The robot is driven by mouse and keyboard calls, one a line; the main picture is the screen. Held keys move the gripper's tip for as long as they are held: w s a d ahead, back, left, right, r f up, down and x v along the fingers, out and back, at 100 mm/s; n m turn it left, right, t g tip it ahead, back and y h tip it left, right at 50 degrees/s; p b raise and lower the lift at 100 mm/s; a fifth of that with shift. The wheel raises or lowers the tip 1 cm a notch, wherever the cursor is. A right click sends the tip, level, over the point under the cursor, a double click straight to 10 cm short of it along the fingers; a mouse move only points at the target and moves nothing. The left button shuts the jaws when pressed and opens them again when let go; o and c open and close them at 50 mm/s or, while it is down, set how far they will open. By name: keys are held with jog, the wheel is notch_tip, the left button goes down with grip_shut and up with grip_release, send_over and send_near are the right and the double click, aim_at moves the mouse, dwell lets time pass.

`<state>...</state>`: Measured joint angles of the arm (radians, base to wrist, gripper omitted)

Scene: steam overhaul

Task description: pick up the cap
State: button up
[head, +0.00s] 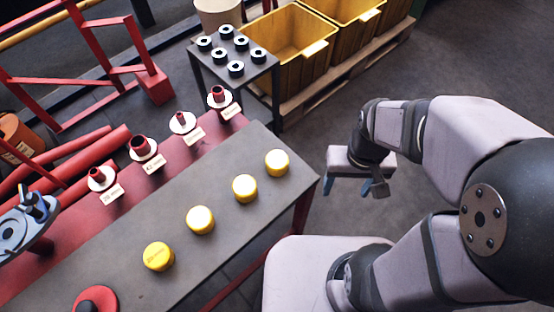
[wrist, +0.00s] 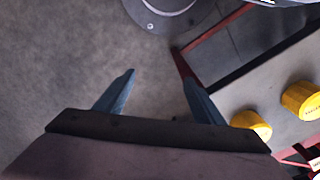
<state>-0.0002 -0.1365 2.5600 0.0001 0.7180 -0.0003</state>
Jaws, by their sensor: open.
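Several yellow caps stand in a row on the grey bench top (head: 123,256). One cap is nearest the bench's right end (head: 277,163); the others sit along the row: a second cap (head: 245,188), a third cap (head: 200,220) and a fourth cap (head: 158,256). My gripper (head: 351,190) is open and empty, to the right of the bench and over the floor. In the wrist view its blue fingers (wrist: 159,78) are apart with bare floor between them. Two caps show at the right there, one cap (wrist: 300,99) and another cap (wrist: 252,124) partly behind a finger.
Several flanged red pipe stubs with labels, such as one stub (head: 143,149), line the red ledge behind the caps. A small dark table (head: 257,70) holds black rings. Yellow crates (head: 286,42) sit on a pallet. A red button (head: 95,300) is at the bench's near edge.

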jog(key=s+a+r+n+g+p, duration=0.2)
jog(key=s+a+r+n+p, duration=0.15)
jog(key=a+r+p, duration=0.55)
notch_tip(320, 180, up, 2)
jog(key=n+t+p, duration=0.2)
jog(key=p, duration=0.6)
send_over(277, 158)
jog(key=shift+w+r, duration=0.1)
jog(key=shift+w, duration=0.05)
jog(key=shift+f+b, duration=0.7)
jog(key=shift+f, duration=3)
jog(key=c, duration=1.1)
jog(key=shift+c, duration=0.2)
